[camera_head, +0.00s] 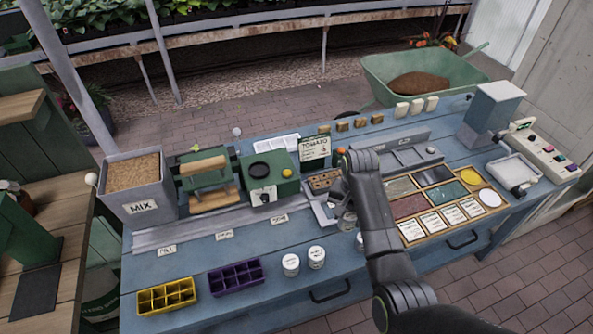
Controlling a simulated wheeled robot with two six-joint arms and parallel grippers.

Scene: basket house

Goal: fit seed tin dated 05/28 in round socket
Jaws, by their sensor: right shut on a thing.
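Small tins with white lids stand on the front of the blue bench, one (290,264) beside another (316,257). A third tin (360,240) is partly hidden by my right arm. Their dates are too small to read. My right gripper (337,208) is low behind the black forearm and shut on a small, mostly hidden thing, which looks like a tin (347,222). A grey metal fixture (405,153) with recesses lies behind the arm. I cannot tell which recess is the round socket. My left gripper is not in view.
A yellow tray (166,297) and a purple tray (236,277) lie at front left. A green machine (268,177), a TOMATO sign (314,149) and the MIX bin (136,190) stand behind. A wooden-framed tray (400,225) fills the right. Bare bench lies around the front tins.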

